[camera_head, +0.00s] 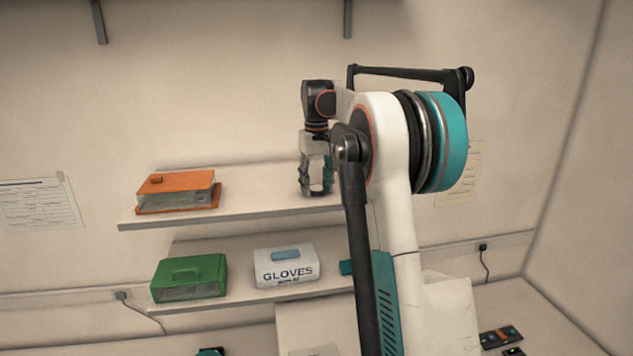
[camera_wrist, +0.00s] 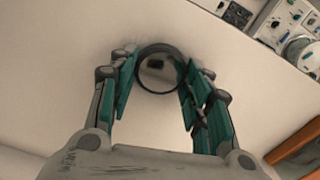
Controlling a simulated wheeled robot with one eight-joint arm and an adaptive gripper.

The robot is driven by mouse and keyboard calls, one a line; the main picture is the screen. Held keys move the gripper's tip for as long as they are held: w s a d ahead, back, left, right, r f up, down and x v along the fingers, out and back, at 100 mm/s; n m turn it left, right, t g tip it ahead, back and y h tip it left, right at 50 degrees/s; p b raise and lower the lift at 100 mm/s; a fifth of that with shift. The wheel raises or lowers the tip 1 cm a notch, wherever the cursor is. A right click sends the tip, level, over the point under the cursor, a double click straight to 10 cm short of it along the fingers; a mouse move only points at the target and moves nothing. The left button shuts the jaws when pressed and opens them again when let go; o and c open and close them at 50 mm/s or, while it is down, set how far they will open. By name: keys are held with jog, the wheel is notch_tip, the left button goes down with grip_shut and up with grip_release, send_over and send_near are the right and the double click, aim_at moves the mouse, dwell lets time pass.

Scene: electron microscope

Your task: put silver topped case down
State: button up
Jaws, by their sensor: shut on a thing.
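The silver topped case shows in the wrist view as a round, shiny grey top (camera_wrist: 158,72) with a dark rim. My gripper (camera_wrist: 157,80) is shut on it, with a teal-padded finger on each side. In the head view my gripper (camera_head: 316,190) points down at the upper shelf (camera_head: 255,197), right of the orange case. The held case is hard to make out there between the fingers. I cannot tell whether its base touches the shelf. The lower part of the case is hidden from the wrist view.
An orange-topped case (camera_head: 177,190) stands on the upper shelf at left. A green case (camera_head: 188,276) and a white gloves box (camera_head: 286,264) stand on the lower shelf. The upper shelf is bare between the orange case and my gripper. The wall is close behind.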

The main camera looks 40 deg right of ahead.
aim_at(316, 187)
jog(key=shift+f, duration=0.15)
jog(key=o, duration=1.1)
jog(key=shift+c, duration=0.2)
notch_tip(316, 187, up, 12)
jog(key=b, duration=0.1)
jog(key=shift+r, duration=0.2)
jog(key=shift+f, duration=0.1)
